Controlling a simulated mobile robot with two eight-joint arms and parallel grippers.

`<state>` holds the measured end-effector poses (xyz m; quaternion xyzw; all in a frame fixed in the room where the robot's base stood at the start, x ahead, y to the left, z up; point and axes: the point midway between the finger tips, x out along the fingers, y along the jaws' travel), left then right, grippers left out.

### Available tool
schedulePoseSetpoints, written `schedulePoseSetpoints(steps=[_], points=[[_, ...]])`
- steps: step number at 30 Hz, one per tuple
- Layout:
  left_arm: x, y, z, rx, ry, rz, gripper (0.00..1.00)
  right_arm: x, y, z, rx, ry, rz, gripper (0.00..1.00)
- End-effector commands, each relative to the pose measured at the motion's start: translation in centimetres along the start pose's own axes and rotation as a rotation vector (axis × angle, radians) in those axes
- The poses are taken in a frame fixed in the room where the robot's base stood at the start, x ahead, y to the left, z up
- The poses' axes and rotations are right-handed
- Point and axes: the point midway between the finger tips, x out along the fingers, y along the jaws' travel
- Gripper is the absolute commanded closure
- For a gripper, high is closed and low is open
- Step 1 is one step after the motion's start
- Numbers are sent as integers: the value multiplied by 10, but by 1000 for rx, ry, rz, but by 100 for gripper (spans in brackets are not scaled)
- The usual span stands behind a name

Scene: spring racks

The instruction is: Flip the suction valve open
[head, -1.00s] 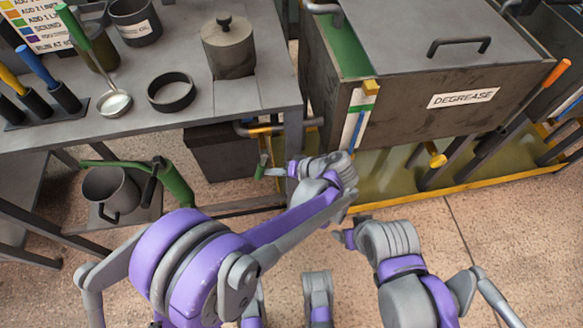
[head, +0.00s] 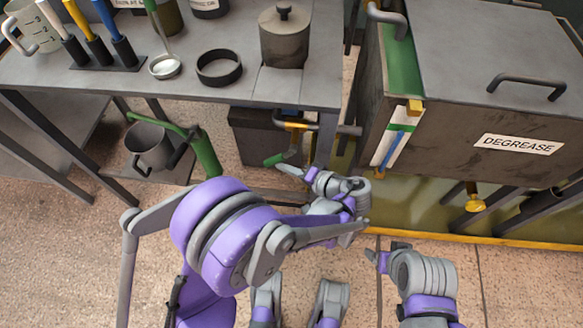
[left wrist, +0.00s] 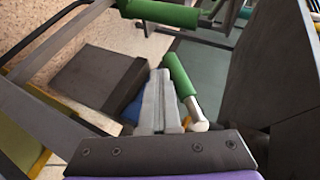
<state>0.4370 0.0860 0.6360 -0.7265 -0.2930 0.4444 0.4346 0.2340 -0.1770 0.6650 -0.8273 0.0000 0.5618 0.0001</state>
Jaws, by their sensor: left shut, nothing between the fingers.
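The suction valve lever has a green grip (head: 275,160) and hangs under the left table's right end, below a yellow-banded pipe. In the left wrist view the green grip (left wrist: 180,74) lies just right of my fingers, with a pale metal end near their base. My left gripper (head: 282,167) is shut and empty, its tips close beside the lever; I cannot tell if they touch. The wrist view shows the closed fingers (left wrist: 158,95) side by side. My right gripper (head: 370,256) is low at right, away from the valve; its jaws are too small to judge.
A dark box (head: 253,140) stands under the table (head: 190,92). The degrease tank (head: 440,138) stands to the right, with a yellow floor edge (head: 500,240). A green pump-like tool (head: 207,152) and a grey mug (head: 146,147) are at left.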

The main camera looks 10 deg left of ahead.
Motion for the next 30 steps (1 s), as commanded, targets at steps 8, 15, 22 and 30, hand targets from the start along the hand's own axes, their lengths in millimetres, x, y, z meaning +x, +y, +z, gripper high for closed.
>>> schedulePoseSetpoints(steps=[8, 15, 22, 30], points=[[8, -14, 4, 6, -2, -14, 100, -11, 0, -2, 0, 3, 0, 24], [12, -22, 6, 6, -1, -13, 100, -18, 0, -4, 0, 4, 0, 24], [13, -26, 7, 6, -1, -12, 100, -20, 0, -5, 0, 5, 0, 24], [14, -26, 7, 6, -1, -12, 100, -20, 0, -5, 0, 5, 0, 24]])
